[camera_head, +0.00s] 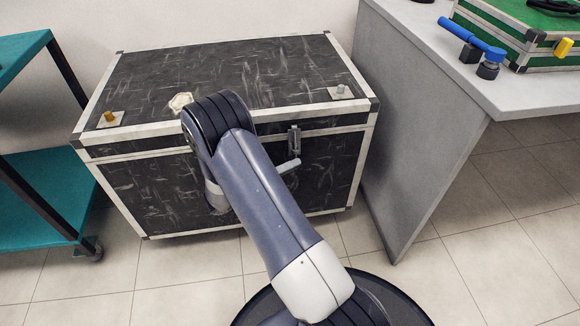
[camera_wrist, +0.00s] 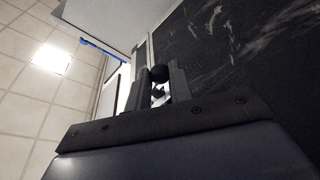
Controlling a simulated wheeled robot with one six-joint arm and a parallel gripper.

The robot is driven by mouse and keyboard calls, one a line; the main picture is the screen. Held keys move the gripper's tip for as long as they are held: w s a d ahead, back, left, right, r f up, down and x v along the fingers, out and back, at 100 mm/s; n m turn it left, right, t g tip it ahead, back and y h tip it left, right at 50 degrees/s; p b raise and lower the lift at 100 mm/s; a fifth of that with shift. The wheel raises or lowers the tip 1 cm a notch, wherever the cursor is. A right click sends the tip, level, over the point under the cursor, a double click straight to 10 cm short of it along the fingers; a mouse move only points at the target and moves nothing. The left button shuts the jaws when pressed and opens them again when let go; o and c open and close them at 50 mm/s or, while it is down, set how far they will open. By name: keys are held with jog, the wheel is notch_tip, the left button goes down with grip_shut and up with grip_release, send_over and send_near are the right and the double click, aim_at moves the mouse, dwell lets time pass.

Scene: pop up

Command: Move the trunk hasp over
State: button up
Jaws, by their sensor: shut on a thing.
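The trunk (camera_head: 240,75) is black and scuffed, with silver edges, and its lid is down. A metal hasp (camera_head: 295,139) shows on its front, right of my arm, with a pale grey bar just below. My arm crosses the trunk's front and hides my gripper in the head view. In the wrist view, my gripper (camera_wrist: 157,88) points along the trunk's dark face (camera_wrist: 225,55). Its fingers are close together on a small piece with a dark round knob (camera_wrist: 158,73), which appears to be part of a hasp. The fingers hide most of that piece.
A grey table (camera_head: 420,60) stands right of the trunk, bearing a green case (camera_head: 525,45) and a blue tool (camera_head: 470,38). A teal shelf cart (camera_head: 50,195) is at left. Small fittings (camera_head: 340,90) stand on the lid.

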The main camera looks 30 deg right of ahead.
jog(key=shift+o, duration=0.2)
jog(key=shift+w+d+f, duration=0.2)
jog(key=shift+w, duration=0.6)
jog(key=o, duration=0.8)
jog(key=shift+w, duration=0.1)
jog(key=shift+o, duration=0.2)
jog(key=a+f+p, duration=0.1)
jog(key=a+p, duration=0.1)
jog(key=a, duration=0.8)
jog(key=shift+a+f+p, duration=0.3)
jog(key=shift+f+p, duration=0.05)
jog(key=shift+p, duration=0.05)
